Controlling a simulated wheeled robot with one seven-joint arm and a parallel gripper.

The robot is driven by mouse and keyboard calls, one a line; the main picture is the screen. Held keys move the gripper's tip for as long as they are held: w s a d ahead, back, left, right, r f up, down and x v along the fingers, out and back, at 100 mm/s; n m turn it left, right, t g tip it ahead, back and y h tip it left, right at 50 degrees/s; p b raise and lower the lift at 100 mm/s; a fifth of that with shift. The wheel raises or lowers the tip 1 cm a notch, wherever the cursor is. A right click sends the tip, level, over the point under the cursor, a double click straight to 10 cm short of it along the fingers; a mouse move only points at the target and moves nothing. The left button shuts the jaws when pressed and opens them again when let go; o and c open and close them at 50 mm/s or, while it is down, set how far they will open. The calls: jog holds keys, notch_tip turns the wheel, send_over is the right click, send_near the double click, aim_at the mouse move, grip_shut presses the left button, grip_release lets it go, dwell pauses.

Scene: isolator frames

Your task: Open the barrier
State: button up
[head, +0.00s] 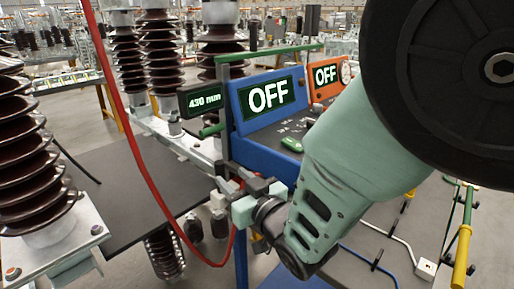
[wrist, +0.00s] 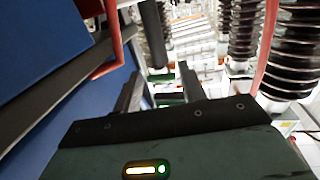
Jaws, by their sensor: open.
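No part is clearly marked as the barrier. My gripper (head: 233,184) is at the left edge of the blue panel, close to the lower part of the post. Its two grey fingers are apart and nothing shows between them. In the wrist view the open fingers (wrist: 158,88) point away from the camera. A red bar (wrist: 104,50) is left of them. Whether the fingers touch anything is unclear.
A blue panel (head: 240,115) and an orange panel (head: 316,94) both read OFF. A small display (head: 203,99) reads 430 mm. Brown ribbed insulators (head: 22,150) stand at the left. A red cable (head: 130,140) hangs left of my gripper. Yellow-green rails (head: 463,245) are at the right.

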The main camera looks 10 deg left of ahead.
aim_at(221, 168)
jog(key=p+x, duration=0.1)
jog(key=x, duration=0.6)
grip_shut()
jog(key=shift+a, duration=0.1)
